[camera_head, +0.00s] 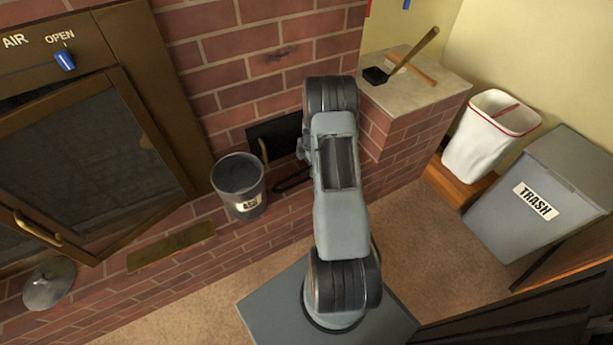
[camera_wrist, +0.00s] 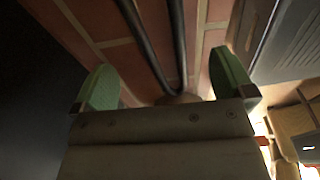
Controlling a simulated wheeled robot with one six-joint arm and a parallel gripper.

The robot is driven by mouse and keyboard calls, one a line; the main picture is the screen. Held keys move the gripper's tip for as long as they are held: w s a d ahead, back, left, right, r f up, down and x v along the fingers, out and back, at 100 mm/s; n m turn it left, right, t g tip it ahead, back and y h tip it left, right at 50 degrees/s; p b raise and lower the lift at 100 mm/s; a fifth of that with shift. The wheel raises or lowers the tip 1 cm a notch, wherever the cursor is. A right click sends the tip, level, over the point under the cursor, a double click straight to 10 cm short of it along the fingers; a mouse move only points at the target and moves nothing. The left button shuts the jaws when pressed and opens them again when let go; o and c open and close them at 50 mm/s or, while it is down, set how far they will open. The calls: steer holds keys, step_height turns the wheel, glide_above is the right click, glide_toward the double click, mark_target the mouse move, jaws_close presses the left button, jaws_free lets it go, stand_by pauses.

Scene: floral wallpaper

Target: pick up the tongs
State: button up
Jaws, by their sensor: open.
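The tongs (camera_wrist: 179,45) look like two long dark rods in the wrist view, meeting in a narrow V against the brick. The joined end lies between my fingers, close above the edge of the gripper body. My gripper (camera_wrist: 163,62) is open, with one green finger on each side of the rods, and nothing is clamped. In the head view a dark looped piece (camera_head: 291,183), probably part of the tongs, shows on the brick hearth beside my arm. My arm hides the rest of it and my gripper there.
A grey ash bucket (camera_head: 240,186) stands on the hearth left of my arm. The fireplace door (camera_head: 155,130) hangs open at left. A white bin (camera_head: 488,135) and grey trash bin (camera_head: 545,195) stand right.

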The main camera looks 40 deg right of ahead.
mark_target(307, 171)
steer(key=shift+a+f+b, duration=0.15)
steer(key=shift+f+b, duration=0.4)
steer(key=shift+f, duration=0.85)
steer(key=shift+a+f+b, duration=0.1)
steer(key=shift+f+b, duration=0.4)
steer(key=shift+f, duration=0.85)
steer(key=shift+c, duration=0.2)
steer(key=shift+r, duration=0.1)
steer(key=c, duration=1.2)
